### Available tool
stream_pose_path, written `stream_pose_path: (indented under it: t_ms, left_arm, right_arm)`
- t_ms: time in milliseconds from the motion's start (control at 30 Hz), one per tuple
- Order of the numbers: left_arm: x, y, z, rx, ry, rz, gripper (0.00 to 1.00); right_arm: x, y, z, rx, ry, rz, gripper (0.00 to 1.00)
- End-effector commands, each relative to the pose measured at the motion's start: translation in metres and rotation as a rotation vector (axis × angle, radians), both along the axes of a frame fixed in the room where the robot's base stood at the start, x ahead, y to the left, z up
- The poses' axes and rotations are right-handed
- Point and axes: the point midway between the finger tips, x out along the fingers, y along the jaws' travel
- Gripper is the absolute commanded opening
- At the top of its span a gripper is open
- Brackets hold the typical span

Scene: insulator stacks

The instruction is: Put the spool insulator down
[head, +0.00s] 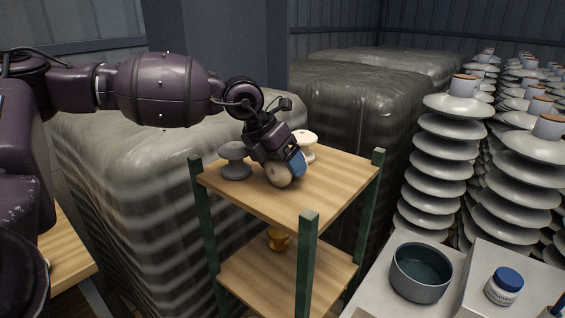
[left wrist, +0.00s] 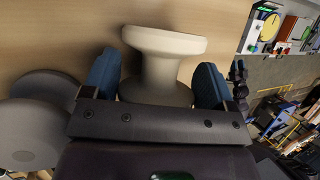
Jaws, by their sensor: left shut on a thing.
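My left gripper (head: 287,167) is over the top shelf of a wooden rack with green posts (head: 335,180). It is shut on a cream spool insulator (head: 277,175), whose round end faces the head camera, so it looks tilted on its side. In the left wrist view the spool insulator (left wrist: 163,45) sits between the blue fingers (left wrist: 207,84), one on each side of its neck. It is low at the shelf; I cannot tell whether it touches. A grey spool (head: 235,160) stands left of the gripper, and a white spool (head: 305,146) stands behind it.
A yellow object (head: 279,240) sits on the rack's lower shelf. Tall stacks of grey disc insulators (head: 437,165) stand at right. A teal pot (head: 420,272) and a blue-capped jar (head: 504,286) are at front right. Wrapped bales (head: 360,105) stand behind. The top shelf's right part is clear.

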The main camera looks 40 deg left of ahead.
Motion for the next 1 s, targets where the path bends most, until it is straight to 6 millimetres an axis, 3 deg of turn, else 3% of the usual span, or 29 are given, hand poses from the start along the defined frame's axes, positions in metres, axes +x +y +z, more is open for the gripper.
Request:
stream_pose_path:
  t_ms: [200,233,300,733,1000]
  left_arm:
    - [0.000,0.000,-0.003,-0.001,-0.003,0.000,0.37]
    - [0.000,0.000,-0.003,0.000,-0.001,0.000,0.82]
    - [0.000,0.000,-0.002,0.000,-0.001,0.000,0.90]
    - [0.000,0.000,0.003,0.000,0.000,0.000,0.90]
    - [-0.016,0.016,0.043,0.000,-0.004,0.002,0.90]
  right_arm:
    - [0.001,0.000,-0.005,0.000,-0.001,0.000,0.43]
    - [0.001,0.000,-0.004,-0.001,-0.002,0.001,0.43]
    - [0.002,0.000,-0.003,-0.001,-0.003,0.001,0.43]
    - [0.003,0.000,0.004,-0.001,-0.006,0.002,0.43]
    - [0.003,0.000,-0.007,-0.001,-0.008,0.003,0.43]
